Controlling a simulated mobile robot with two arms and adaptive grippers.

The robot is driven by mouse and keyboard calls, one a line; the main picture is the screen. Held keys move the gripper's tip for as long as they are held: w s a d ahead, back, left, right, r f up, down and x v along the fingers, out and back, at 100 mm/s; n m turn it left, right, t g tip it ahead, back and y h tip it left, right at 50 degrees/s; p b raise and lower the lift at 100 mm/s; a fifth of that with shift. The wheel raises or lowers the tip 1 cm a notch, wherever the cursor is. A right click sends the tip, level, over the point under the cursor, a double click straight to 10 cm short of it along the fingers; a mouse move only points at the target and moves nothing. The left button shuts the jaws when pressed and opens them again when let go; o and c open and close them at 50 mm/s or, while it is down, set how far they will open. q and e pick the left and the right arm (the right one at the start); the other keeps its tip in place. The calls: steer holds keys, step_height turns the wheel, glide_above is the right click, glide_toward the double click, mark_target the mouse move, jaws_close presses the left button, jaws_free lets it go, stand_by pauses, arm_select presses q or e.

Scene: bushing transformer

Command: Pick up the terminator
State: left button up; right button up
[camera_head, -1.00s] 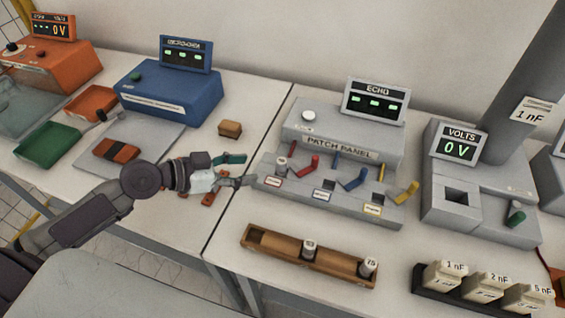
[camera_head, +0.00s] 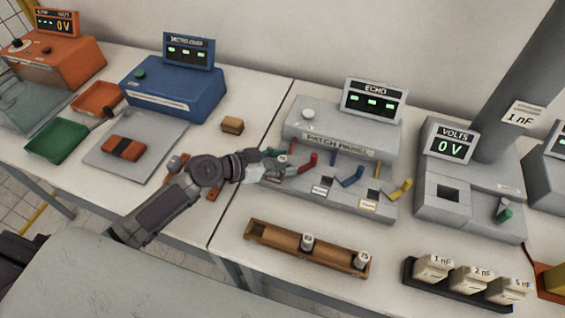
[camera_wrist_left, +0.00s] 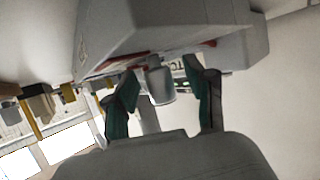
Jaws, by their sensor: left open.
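The patch panel (camera_head: 345,172) is a grey unit with red, blue and yellow levers. A small light-grey cylinder, which appears to be a terminator, stands at its left end and is mostly hidden by my gripper in the head view. In the left wrist view this terminator (camera_wrist_left: 160,86) shows between the two green-padded fingers. My left gripper (camera_head: 284,163) is open, with its fingers on either side of the cylinder; contact cannot be told. Two similar labelled cylinders, one at the middle (camera_head: 307,243) and one at the right end (camera_head: 361,260), stand in a wooden tray. My right gripper is not in view.
The wooden tray (camera_head: 270,236) lies in front of the panel. The ECHO display (camera_head: 374,102) stands behind it. A grey VOLTS unit (camera_head: 450,205) is to the right. Capacitor blocks (camera_head: 470,278) stand at the front right. A blue device (camera_head: 170,90) is on the left table.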

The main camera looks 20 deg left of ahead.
arm_select(q)
jaws_close()
steer(key=shift+r, duration=0.1)
